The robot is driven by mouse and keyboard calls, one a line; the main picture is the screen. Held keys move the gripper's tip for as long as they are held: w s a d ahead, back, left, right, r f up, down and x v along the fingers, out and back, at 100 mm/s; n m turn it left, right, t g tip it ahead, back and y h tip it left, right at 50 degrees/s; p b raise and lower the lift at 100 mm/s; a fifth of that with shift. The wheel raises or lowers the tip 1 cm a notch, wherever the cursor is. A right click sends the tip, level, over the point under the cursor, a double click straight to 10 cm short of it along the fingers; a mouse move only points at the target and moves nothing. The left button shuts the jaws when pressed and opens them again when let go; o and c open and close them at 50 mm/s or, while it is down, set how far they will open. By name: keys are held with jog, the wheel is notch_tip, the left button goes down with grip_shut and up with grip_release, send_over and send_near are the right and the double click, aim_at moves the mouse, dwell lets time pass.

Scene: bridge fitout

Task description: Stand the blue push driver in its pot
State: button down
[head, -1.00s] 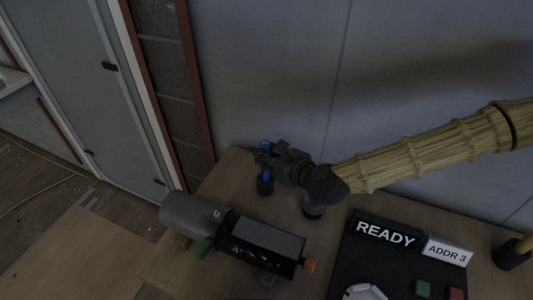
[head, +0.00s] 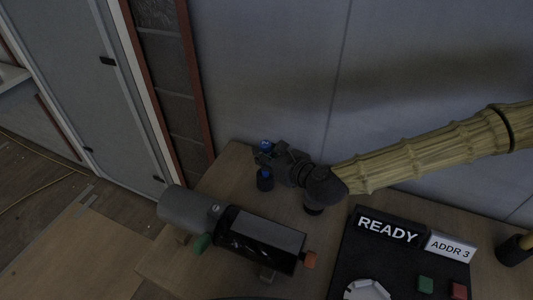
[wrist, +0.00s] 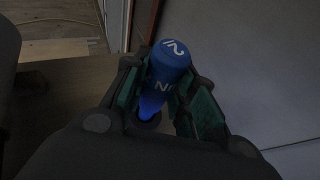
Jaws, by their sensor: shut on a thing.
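The blue push driver (wrist: 170,60) stands between the two green-padded fingers of my gripper (wrist: 165,95) in the wrist view, its rounded blue top with white lettering facing the camera. My gripper (head: 268,157) is shut on it in the head view, where the driver's blue top (head: 265,145) shows above the fingers. The driver looks close to upright. Below the fingers, blue shows at the mouth of the small dark pot (head: 264,184) on the bench. The driver's lower end seems to be inside the pot mouth; its depth is hidden.
A grey and black machine (head: 262,238) with green and orange knobs lies in front of the pot. A black READY panel (head: 350,262) with buttons stands to the right. Another dark pot (head: 513,250) is at the far right. A grey wall (head: 270,70) rises behind the bench (head: 228,180).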

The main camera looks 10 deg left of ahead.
jog(key=shift+f, duration=0.45)
dwell(0.4)
jog(key=c, duration=1.1)
grip_release()
